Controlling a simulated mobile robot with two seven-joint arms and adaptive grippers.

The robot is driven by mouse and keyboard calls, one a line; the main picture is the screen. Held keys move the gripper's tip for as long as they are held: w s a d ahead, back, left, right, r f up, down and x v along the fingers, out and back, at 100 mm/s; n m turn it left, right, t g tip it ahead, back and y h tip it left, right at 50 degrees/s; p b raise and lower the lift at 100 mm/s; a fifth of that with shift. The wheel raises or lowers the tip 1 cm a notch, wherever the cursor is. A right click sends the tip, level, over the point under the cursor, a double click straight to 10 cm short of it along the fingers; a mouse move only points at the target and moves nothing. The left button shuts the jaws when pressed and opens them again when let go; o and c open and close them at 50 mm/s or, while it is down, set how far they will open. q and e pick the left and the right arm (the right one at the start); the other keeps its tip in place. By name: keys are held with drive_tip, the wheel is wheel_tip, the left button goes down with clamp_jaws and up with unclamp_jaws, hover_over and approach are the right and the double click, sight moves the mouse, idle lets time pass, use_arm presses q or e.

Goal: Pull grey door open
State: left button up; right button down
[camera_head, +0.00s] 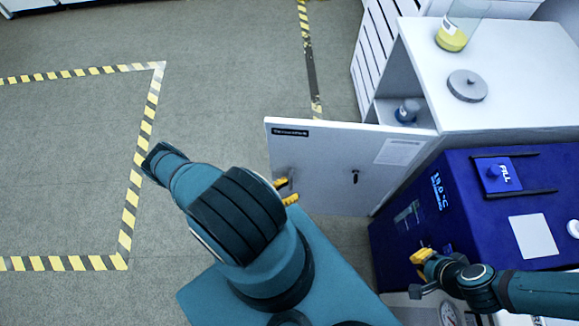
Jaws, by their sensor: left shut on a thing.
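The grey door (330,158) stands swung open from the white cabinet (425,80), and part of the cabinet's inside shows. The door has a dark label at its upper left, a pale sheet at its right and a small dark lock-like part. My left gripper (286,190), with yellow fingertips, is at the door's left, free-edge side and is shut on it. My arm hides part of this grip, and the handle is not clearly seen. My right gripper (422,270) is over the front of the blue device, apart from the door; its opening is unclear.
A blue device (480,225) with a display stands just right of and below the door. On the cabinet top are a flask with yellow liquid (453,38) and a grey disc (467,85). A bottle (407,111) stands inside the cabinet. The taped floor (220,100) left of the door is clear.

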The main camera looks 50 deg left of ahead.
use_arm(q)
drive_tip(key=s+a, duration=0.1)
drive_tip(key=s, duration=1)
drive_tip(key=shift+s+a, duration=0.4)
